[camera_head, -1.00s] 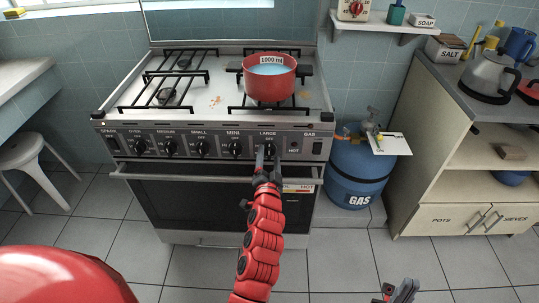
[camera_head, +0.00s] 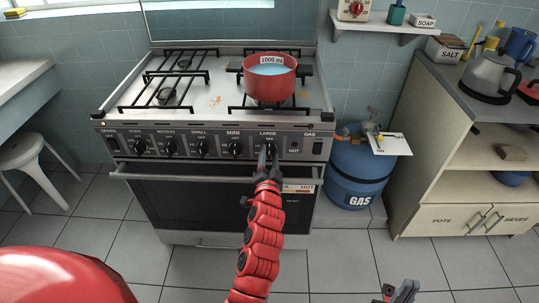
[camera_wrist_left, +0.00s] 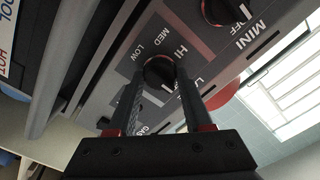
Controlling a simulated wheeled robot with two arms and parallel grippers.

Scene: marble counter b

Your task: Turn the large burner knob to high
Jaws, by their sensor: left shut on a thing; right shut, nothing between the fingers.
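The large burner knob (camera_wrist_left: 159,71) is a black dial under the LARGE label on the stove's front panel. My left gripper (camera_head: 268,153) reaches up to it and is shut on it, one finger on each side, as the left wrist view (camera_wrist_left: 160,85) shows. LOW, MED and HI are printed around the knob in that view. The knob's pointer is partly hidden by the fingers, so its exact setting is hard to tell. My right gripper (camera_head: 402,292) is at the bottom edge of the head view, shut and empty, away from the stove.
A red pot (camera_head: 270,80) labelled 1000 ml with blue liquid stands on the right burner. The MINI knob (camera_head: 235,147) sits close left of the large one. The oven handle (camera_head: 190,178) runs below the panel. A blue gas cylinder (camera_head: 357,175) stands right of the stove.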

